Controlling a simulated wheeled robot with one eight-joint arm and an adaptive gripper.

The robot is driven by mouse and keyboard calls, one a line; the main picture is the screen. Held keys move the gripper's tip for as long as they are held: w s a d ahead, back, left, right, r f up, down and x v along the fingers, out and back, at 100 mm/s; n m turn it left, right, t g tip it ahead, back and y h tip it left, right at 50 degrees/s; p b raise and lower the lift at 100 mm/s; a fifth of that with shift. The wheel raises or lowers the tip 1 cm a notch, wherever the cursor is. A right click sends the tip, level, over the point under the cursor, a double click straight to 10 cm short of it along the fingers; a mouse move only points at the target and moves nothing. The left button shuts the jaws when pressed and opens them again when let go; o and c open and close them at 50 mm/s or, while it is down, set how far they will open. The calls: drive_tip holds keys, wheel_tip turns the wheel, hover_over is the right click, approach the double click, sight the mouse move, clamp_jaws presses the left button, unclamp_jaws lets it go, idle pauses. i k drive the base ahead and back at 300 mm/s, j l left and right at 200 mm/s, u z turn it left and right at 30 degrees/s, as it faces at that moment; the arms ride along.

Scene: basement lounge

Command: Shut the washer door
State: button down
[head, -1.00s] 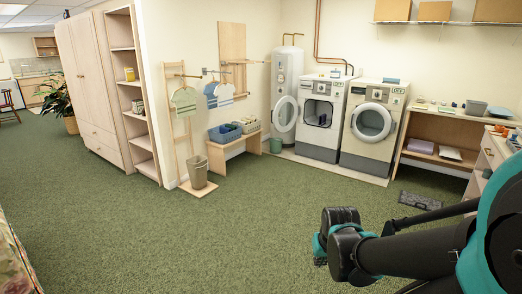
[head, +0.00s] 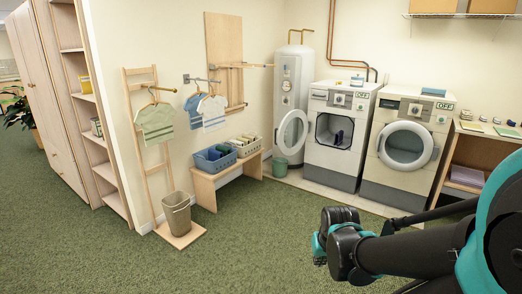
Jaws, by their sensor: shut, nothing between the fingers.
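The white washer (head: 335,134) stands against the back wall. Its round door (head: 291,134) is swung open to the left, and the drum opening (head: 334,131) shows something dark blue inside. To its right is a second machine (head: 402,148) with its round door shut. My gripper (head: 322,250) is at the lower right, out over the green carpet, far in front of the machines and touching nothing. Its fingers are small and partly hidden by the wrist, and they hold nothing that I can see.
A bench (head: 228,177) with blue and beige baskets stands left of the water heater (head: 292,80). A bin (head: 177,213) stands by the wooden drying rack (head: 140,110). The carpet between is clear.

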sight(296, 113)
drive_tip(key=i, duration=4.2)
